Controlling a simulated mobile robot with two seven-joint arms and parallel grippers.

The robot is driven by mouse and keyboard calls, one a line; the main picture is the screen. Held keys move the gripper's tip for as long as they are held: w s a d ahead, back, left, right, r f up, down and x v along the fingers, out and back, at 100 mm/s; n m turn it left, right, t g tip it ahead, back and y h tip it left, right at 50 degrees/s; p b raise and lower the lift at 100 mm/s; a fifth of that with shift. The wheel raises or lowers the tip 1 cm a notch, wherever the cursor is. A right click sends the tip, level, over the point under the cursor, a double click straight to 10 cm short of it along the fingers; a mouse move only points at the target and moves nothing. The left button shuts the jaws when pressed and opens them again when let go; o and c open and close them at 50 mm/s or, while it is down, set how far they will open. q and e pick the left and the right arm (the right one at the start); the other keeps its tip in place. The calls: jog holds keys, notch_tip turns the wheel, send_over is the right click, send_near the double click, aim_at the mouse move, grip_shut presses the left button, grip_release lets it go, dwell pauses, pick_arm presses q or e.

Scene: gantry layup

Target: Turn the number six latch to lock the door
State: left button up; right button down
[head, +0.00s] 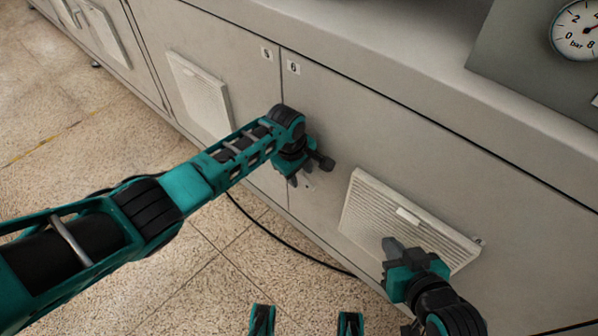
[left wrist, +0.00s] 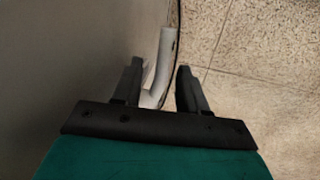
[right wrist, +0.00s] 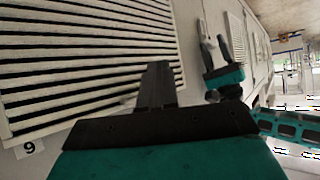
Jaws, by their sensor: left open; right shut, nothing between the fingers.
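The number six label (head: 293,68) is at the top left corner of a grey cabinet door (head: 350,125). A pale grey curved latch handle (left wrist: 164,60) lies between the spread fingers of my left gripper (left wrist: 158,85) in the left wrist view. In the head view my left gripper (head: 303,179) is at the door's left edge and hides most of the latch. Whether its fingers touch the handle I cannot tell. My right gripper (head: 391,246) is shut and empty in front of the door's vent grille (head: 375,215); its closed fingers also show in the right wrist view (right wrist: 157,84).
The number five door (head: 215,55) with its own vent grille (head: 200,92) is to the left. A pressure gauge (head: 577,30) is at the top right. A black cable (head: 275,238) lies on the speckled floor (head: 130,125). A label (right wrist: 30,149) appears beside the grille in the right wrist view.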

pick_arm(q)
jog(key=shift+c, duration=0.4)
grip_shut()
dwell(0.4)
